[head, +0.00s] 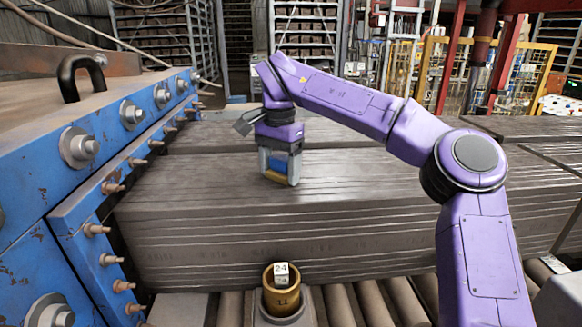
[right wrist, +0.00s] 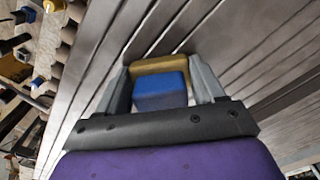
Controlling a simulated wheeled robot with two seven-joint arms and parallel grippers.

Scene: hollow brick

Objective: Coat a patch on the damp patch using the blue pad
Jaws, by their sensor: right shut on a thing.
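My right gripper (head: 280,174) is shut on the blue pad (head: 278,163), a blue block with a tan-yellow layer at its lower end. The pad also shows between the two grey fingers in the right wrist view (right wrist: 161,97). The gripper points down over the top of the grey stack of slabs (head: 190,180). The tan end is at or just above that top; I cannot tell whether it touches. I cannot make out a distinct damp patch on the grey surface; the gripper and pad may hide it. My left gripper is not in view.
A blue steel frame with bolts (head: 132,115) and a black handle (head: 80,76) stands along the left. A brass cup (head: 282,300) with a numbered white cube (head: 281,273) is in front of the stack, near rollers (head: 365,305). The stack's top is otherwise clear.

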